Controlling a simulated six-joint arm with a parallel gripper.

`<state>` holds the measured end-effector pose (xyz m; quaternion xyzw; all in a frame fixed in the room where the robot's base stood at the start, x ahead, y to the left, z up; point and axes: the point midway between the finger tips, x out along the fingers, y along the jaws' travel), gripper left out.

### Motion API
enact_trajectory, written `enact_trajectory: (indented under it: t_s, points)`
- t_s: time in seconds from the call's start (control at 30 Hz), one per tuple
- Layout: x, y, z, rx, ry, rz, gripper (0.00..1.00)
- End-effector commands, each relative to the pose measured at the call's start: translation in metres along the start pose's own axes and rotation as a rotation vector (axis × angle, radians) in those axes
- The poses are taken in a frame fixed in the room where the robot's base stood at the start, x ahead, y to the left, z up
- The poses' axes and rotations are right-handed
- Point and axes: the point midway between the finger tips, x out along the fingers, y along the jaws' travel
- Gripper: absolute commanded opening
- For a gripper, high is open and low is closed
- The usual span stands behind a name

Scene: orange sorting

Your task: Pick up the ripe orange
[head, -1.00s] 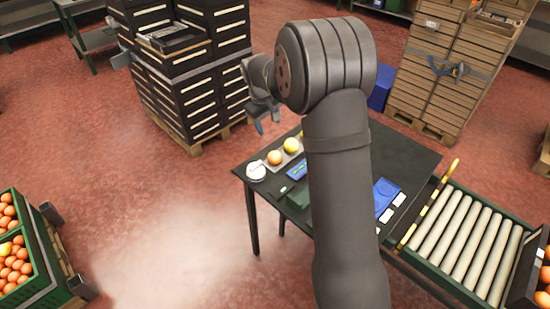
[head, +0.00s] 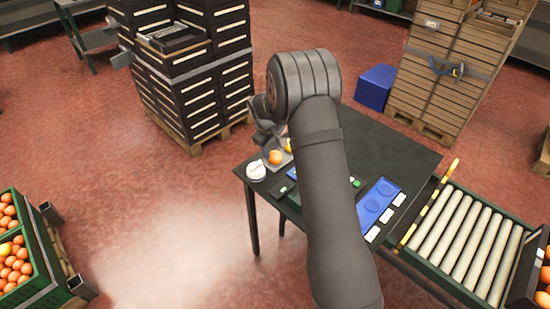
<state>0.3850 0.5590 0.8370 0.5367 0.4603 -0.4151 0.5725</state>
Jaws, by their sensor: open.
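An orange fruit (head: 275,157) sits on a small grey tray (head: 285,163) at the table's far left corner. A yellower fruit (head: 289,146) sits just right of it, partly hidden by my arm. My gripper (head: 263,139) is just above and left of the orange fruit, apart from it as far as I can see. It is open and holds nothing visible. My arm hides part of the tray and the middle of the table.
A white round item (head: 256,171) stands left of the tray on the dark table (head: 405,150). A blue mat (head: 377,203) with round marks and white cards lies at the right front. A roller conveyor (head: 465,240) adjoins the table. Crates of oranges (head: 22,255) stand at left.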

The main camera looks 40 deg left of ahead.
Motion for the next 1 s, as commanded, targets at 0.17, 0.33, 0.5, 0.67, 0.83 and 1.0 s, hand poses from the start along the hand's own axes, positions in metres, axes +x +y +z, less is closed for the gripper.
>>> enact_trajectory:
  t_s: [0.17,0.33,0.5,0.67,0.83,1.0]
  points:
    - [0.015,-0.001,0.001,0.001,-0.002,-0.002,0.54]
    - [0.041,-0.002,0.001,0.002,-0.002,-0.001,0.54]
    - [0.052,-0.001,0.001,0.001,0.001,0.0,0.54]
    - [0.052,-0.001,0.001,0.001,0.0,0.0,0.5]
    - [0.051,-0.001,0.001,0.001,0.001,0.0,0.25]
    - [0.051,-0.001,0.001,0.001,0.0,0.0,0.24]
